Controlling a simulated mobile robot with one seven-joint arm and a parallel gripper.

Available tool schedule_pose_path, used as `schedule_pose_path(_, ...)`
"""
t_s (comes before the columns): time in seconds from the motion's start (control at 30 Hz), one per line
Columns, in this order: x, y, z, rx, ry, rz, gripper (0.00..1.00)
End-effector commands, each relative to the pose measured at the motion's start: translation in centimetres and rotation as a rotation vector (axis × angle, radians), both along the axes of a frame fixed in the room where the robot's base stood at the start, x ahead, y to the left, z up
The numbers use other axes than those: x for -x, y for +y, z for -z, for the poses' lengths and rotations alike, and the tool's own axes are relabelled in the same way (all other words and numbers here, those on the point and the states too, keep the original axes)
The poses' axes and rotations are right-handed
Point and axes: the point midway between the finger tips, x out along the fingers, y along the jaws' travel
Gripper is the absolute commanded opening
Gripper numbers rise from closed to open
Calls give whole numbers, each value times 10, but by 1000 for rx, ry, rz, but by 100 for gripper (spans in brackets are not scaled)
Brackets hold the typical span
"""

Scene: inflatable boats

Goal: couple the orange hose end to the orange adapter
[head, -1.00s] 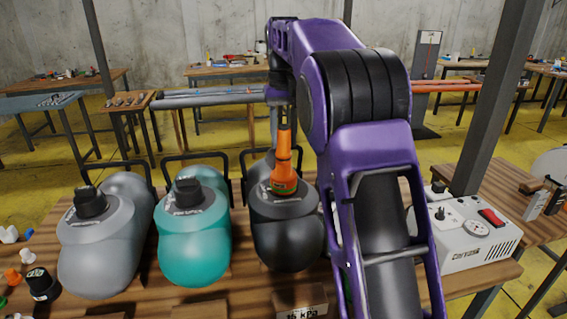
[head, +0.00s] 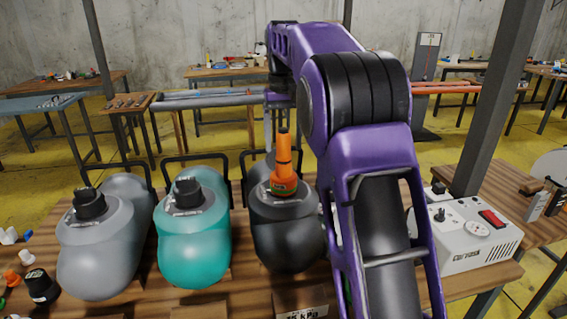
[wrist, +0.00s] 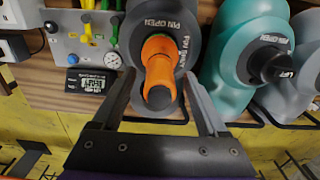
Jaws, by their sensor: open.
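A tall orange piece (head: 282,160) with a dark tip stands upright on the valve of the black boat (head: 287,240). Its wider base has a green band. I cannot tell from these views whether it is the adapter alone or the hose end joined to the adapter. No orange hose can be made out leading from it. In the wrist view the orange piece (wrist: 160,65) points up between the fingers of my open gripper (wrist: 160,82), with a gap on each side. The black valve collar (wrist: 190,30) reads "PIN OPEN".
A teal boat (head: 193,245) and a grey boat (head: 98,255) lie to the left, each with a black valve cap. A white pump box (head: 465,240) stands at the right. Small loose fittings and a black cap (head: 40,286) lie at the table's left end.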

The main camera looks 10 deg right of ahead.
Motion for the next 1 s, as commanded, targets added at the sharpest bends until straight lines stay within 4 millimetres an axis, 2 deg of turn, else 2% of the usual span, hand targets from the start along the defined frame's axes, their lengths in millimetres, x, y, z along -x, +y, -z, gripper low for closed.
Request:
schedule_pose_path(0.17,0,0,-5,0,-1,0,76)
schedule_pose_path(0.27,-1,0,-17,0,-2,0,76)
schedule_pose_path(0.5,-1,0,-62,0,-4,0,76)
schedule_pose_path(0.7,-1,0,-89,0,-3,0,76)
schedule_pose_path(1.0,-1,1,-112,1,-2,-3,76)
